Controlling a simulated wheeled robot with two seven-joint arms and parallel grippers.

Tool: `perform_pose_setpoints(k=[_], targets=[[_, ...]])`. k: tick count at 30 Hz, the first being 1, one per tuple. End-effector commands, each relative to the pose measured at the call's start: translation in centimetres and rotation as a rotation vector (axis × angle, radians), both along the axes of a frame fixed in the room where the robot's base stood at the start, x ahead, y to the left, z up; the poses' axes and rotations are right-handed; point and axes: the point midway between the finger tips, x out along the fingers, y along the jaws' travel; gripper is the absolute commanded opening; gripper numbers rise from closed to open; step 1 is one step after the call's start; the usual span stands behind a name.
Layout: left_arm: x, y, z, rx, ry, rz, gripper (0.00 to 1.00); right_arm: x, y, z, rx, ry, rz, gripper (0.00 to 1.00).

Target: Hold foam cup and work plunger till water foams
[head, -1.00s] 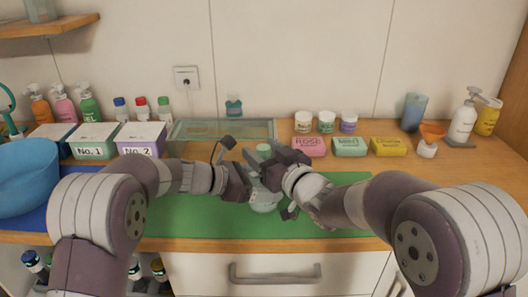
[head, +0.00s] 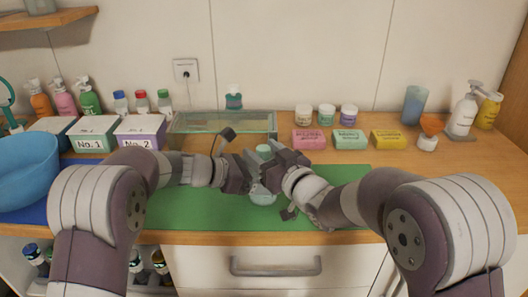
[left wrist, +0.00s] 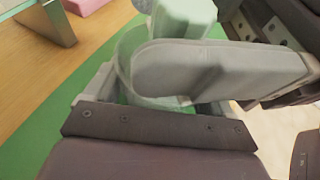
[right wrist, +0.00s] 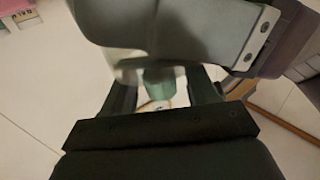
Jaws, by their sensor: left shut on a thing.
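The foam cup (head: 262,191) is a clear, pale vessel with a green plunger knob (head: 264,151) on top, over the green mat (head: 195,213). My left gripper (head: 247,175) is shut on the cup's side. The cup's clear wall also shows in the left wrist view (left wrist: 128,58), partly behind a grey finger. My right gripper (head: 277,165) is at the cup's upper part, close beside the knob. In the right wrist view a green part (right wrist: 160,84) shows between its fingers, but its grip is unclear. The water and any foam are hidden by the grippers.
A glass tank (head: 222,124) stands behind the cup. Boxes No. 1 (head: 92,141) and No. 2 (head: 137,140) and a blue bowl (head: 25,165) are at left. Soap bars (head: 316,139) and jars (head: 326,114) stand at back right. The mat's right end is mostly under my arm.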

Motion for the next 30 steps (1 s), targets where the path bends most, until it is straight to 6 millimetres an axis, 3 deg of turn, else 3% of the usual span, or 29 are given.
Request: perform_pose_setpoints(k=[7,15,21,30], targets=[[0.0,0.0,0.1,-0.001,-0.001,0.0,0.37,-0.9,-0.7,0.1,0.001,-0.002,-0.001,0.58],[0.0,0.0,0.0,0.0,-0.001,0.0,0.37,-6.7,-4.6,0.1,0.0,-0.001,-0.003,0.58],[0.0,0.0,0.1,-0.001,-0.001,0.0,0.37,-9.5,-6.4,0.0,0.0,0.0,-0.002,0.58],[0.0,0.0,0.1,-0.001,-0.001,0.0,0.37,-10.0,-6.7,0.0,0.0,0.0,0.0,0.58]])
